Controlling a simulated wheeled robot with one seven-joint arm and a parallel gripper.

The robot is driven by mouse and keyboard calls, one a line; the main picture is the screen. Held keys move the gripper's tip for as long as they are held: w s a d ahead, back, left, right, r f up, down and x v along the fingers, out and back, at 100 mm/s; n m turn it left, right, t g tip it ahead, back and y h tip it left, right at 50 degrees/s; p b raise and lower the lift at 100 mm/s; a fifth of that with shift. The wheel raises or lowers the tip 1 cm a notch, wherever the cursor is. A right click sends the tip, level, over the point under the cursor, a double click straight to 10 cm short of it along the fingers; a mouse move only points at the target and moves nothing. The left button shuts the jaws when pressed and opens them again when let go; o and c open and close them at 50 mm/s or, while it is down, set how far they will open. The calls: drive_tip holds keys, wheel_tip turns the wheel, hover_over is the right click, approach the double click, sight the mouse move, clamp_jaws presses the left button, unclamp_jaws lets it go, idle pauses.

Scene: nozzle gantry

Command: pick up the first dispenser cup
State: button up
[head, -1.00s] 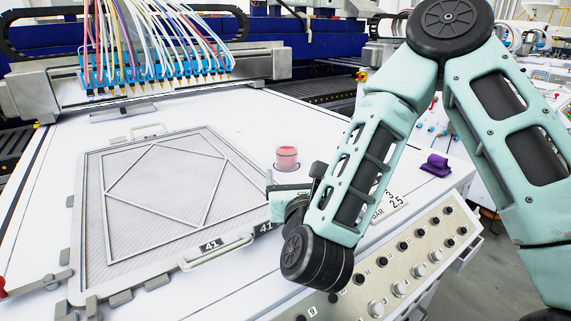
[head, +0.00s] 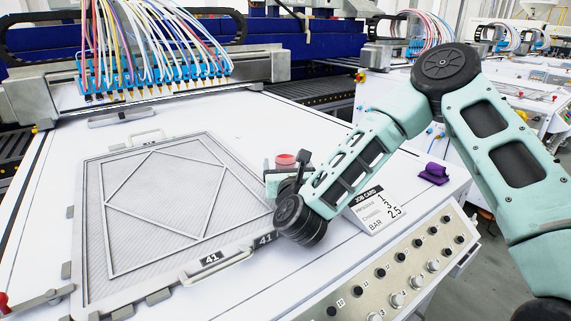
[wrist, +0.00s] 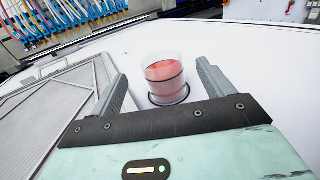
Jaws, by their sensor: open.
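The dispenser cup (wrist: 165,82) is a small clear cup with red-pink contents. It stands upright on the white table inside a dark ring. In the wrist view it is between and a little beyond the two open fingers of my gripper (wrist: 162,84), with a gap on each side. In the head view only the red upper part of the cup (head: 286,159) shows; its lower part is hidden behind my gripper (head: 283,178). My gripper is empty.
A framed mesh screen (head: 94,215) lies to the left. A job card (head: 374,210) and a purple object (head: 434,173) are to the right. A row of coloured tubes with nozzles (head: 150,78) hangs at the back. A knob panel (head: 410,262) runs along the front edge.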

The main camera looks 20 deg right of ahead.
sight(286, 153)
drive_tip(key=shift+w+d+r+p, duration=0.1)
drive_tip(key=shift+w+d+p, duration=0.1)
drive_tip(key=shift+w, duration=0.75)
drive_tip(key=shift+w+d+f+p, duration=0.1)
drive_tip(key=shift+w+d, duration=0.15)
drive_tip(key=shift+w, duration=0.7)
drive_tip(key=shift+w+d+r+p, duration=0.1)
drive_tip(key=shift+w+d+p, duration=0.1)
drive_tip(key=shift+w, duration=0.75)
drive_tip(key=c, duration=1.2)
drive_tip(key=shift+r, duration=0.1)
drive_tip(key=shift+c, duration=0.2)
